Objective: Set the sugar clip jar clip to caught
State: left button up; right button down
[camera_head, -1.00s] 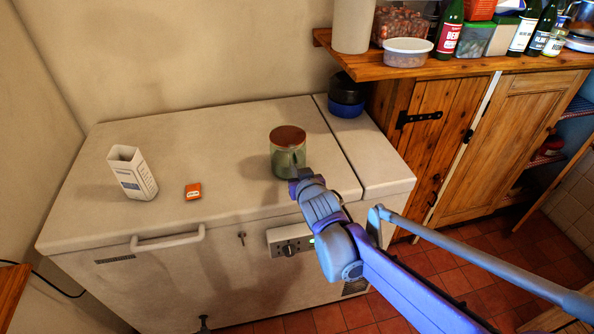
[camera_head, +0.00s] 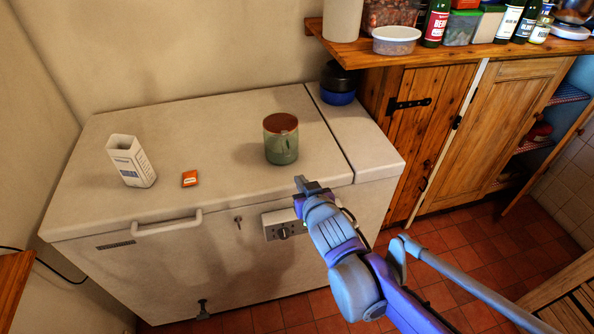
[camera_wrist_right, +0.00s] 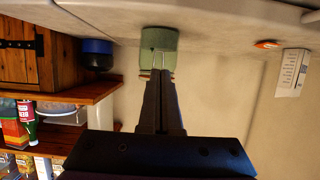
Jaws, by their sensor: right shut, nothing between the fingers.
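The clip jar (camera_head: 281,142) is green glass with a brown lid and stands upright on the white chest freezer's lid (camera_head: 215,120). A thin wire clip (camera_wrist_right: 158,58) shows on its front in the right wrist view; whether it is caught I cannot tell. I cannot read a sugar label on it. My right gripper (camera_head: 301,182) is shut and empty, in front of the jar and apart from it. In the right wrist view its fingers (camera_wrist_right: 160,78) point toward the jar (camera_wrist_right: 159,40), which appears upside down. My left gripper is not in view.
A blue and black container (camera_head: 339,84) is behind to the right. A wooden counter (camera_head: 440,52) with bottles and tubs lies at the upper right. Freezer lid around the jar is clear.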

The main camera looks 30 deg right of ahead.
jog(key=shift+v, duration=0.95)
jog(key=shift+s+f, duration=0.1)
jog(key=shift+f, duration=0.05)
jog(key=s+a+f+n+g+y+p, duration=0.1)
jog(key=s+a+f+g, duration=0.3)
jog(key=s, duration=0.4)
jog(key=s+a+f+n+g+y+p, duration=0.1)
jog(key=s+a+f+g, duration=0.3)
jog(key=s, duration=0.4)
jog(key=shift+s+f+n+y+p, duration=0.25)
jog(key=shift+f+n+y+p, duration=0.1)
jog(key=shift+f+y, duration=0.25)
